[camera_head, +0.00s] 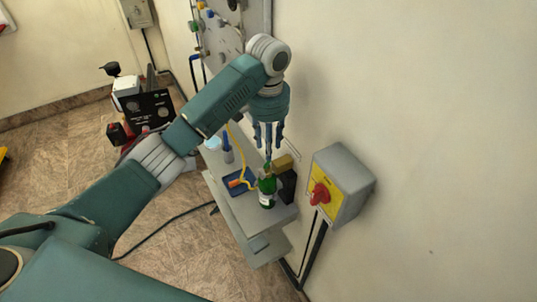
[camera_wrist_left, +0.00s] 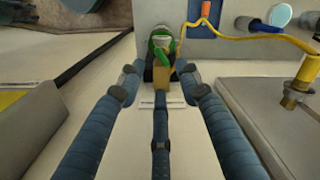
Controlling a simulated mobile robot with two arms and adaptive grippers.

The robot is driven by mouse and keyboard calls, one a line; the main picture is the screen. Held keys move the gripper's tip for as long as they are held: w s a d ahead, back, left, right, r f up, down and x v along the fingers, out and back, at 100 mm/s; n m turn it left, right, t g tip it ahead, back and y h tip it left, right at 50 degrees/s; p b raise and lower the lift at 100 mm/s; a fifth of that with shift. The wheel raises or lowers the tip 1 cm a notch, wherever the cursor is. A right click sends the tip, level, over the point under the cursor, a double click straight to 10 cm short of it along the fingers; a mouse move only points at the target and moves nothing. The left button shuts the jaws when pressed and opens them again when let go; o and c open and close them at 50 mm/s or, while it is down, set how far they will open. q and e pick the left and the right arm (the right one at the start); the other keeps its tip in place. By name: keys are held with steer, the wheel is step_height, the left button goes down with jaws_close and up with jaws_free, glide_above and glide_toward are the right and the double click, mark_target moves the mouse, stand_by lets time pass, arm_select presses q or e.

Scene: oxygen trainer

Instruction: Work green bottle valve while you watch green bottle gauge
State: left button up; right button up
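The green bottle (camera_head: 266,190) stands on the grey shelf in the head view, just below my left gripper (camera_head: 268,148). In the left wrist view the green bottle (camera_wrist_left: 162,42) is near the top centre, beyond the fingertips. My left gripper (camera_wrist_left: 160,84) has its blue fingers spread, with no clear grip on anything. A yellow-brown piece (camera_wrist_left: 161,75) shows between the fingertips in front of the bottle; I cannot tell whether it is the valve or whether a finger touches it. I cannot make out a gauge or its reading. My right gripper is out of view.
The grey shelf (camera_head: 232,205) also holds a yellow hose (camera_head: 242,160) beside the bottle. A grey switch box with a red knob (camera_head: 319,193) is on the wall to the right. A black-panelled unit (camera_head: 150,108) stands at the left. Open floor lies left of the shelf.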

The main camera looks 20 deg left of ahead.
arm_select(q)
step_height(320, 180, up, 6)
steer(key=shift+f, duration=0.15)
steer(key=shift+d, duration=0.1)
stand_by(3.0)
